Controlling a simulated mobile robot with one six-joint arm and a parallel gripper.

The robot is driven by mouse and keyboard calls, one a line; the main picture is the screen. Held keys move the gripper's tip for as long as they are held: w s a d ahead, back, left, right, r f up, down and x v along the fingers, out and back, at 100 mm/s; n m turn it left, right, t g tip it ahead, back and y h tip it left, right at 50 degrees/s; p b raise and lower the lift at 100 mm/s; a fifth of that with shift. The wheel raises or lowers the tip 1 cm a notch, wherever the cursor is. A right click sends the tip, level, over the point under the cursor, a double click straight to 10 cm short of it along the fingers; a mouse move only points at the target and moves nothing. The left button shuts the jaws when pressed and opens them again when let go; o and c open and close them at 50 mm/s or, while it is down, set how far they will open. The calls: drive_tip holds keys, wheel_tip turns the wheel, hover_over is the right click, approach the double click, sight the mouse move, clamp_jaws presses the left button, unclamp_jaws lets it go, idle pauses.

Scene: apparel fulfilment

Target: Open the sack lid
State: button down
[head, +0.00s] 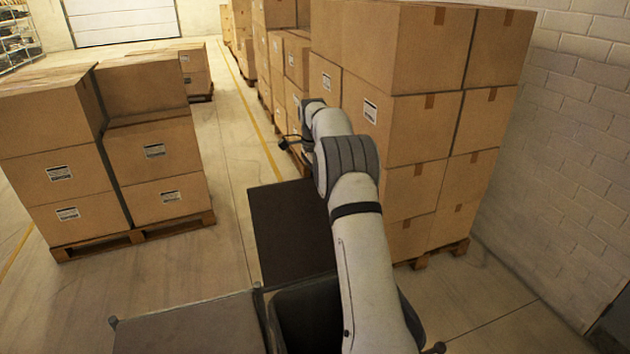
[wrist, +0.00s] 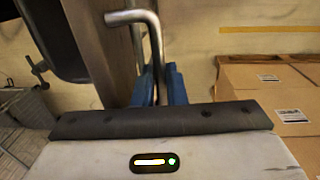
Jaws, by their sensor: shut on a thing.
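In the wrist view my gripper (wrist: 160,88) has blue fingers shut on a bent grey metal handle (wrist: 134,17), whose rod runs down between them. A dark panel (wrist: 92,35) lies just left of the handle. In the head view a flat dark brown panel (head: 292,232), perhaps the sack lid, borders a black opening (head: 308,315) partly hidden by my arm. A second, greyer flat panel (head: 190,330) lies left of the opening. My gripper is hidden behind my arm in the head view, so the handle's joint to the lid cannot be seen.
Stacked cartons on a pallet (head: 415,130) stand close to the right of my arm. Another pallet of cartons (head: 105,155) stands at left. A brick wall (head: 565,150) closes the right side. Bare floor (head: 235,130) runs between the stacks.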

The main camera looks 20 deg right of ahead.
drive_tip(key=shift+w+a+f, duration=0.25)
drive_tip(key=shift+w+a, duration=0.05)
drive_tip(key=shift+w, duration=0.15)
drive_tip(key=c, duration=1.8)
unclamp_jaws()
drive_tip(key=shift+w, duration=0.1)
drive_tip(key=shift+o, duration=0.6)
drive_tip(key=shift+w+f, duration=0.35)
drive_tip(key=shift+w, duration=0.05)
drive_tip(key=shift+o, duration=0.9)
drive_tip(key=shift+w, duration=0.1)
drive_tip(key=shift+d, duration=0.15)
drive_tip(key=shift+r, duration=0.2)
wheel_tip(320, 180, up, 8)
drive_tip(key=shift+f+b, duration=0.15)
drive_tip(key=shift+b, duration=0.2)
drive_tip(key=shift+w, duration=0.1)
